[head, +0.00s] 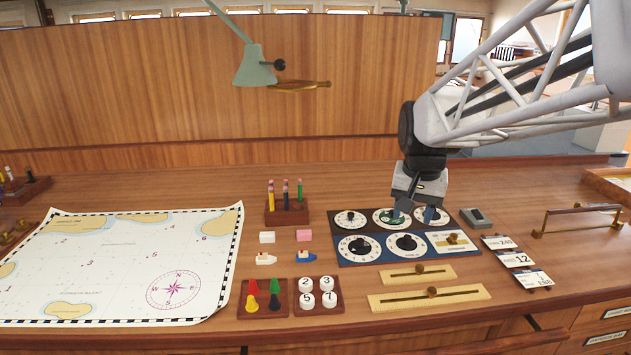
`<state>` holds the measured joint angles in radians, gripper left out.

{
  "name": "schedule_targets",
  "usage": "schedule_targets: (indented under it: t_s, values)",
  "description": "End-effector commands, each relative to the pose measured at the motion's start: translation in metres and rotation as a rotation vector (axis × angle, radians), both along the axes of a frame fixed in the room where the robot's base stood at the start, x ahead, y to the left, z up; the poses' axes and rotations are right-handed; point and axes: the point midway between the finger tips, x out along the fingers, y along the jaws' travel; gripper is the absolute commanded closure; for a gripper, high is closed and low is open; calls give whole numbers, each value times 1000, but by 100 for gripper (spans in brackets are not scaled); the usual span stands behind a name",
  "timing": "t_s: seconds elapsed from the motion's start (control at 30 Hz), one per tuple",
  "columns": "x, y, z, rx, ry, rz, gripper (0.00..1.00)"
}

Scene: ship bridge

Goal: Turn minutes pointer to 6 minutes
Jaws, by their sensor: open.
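A dark and blue panel (374,260) on the desk carries several round white dials with pointers or knobs. The upper row has a left dial (350,219), a middle dial with a green centre (384,225) and a right dial (441,220). The lower row has a left dial (347,253) and a right dial (420,250), each with a black knob. The markings are too small to tell which one is the minutes pointer or where it points. My gripper (416,211) is open, pointing down over the upper middle and right dials, partly hiding both; contact cannot be told.
Two brass slider plates (400,302) lie in front. A grey box (480,218) and number cards (514,260) are to the right. Pens in a wooden holder (287,218) and a chart (120,240) are left.

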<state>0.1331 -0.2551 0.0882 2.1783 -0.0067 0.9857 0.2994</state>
Motion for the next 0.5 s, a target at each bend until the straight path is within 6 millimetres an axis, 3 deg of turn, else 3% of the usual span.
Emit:
schedule_targets:
  t_s: [0.5]
  values:
    - [119,-60,-11,27,44,-217,49]
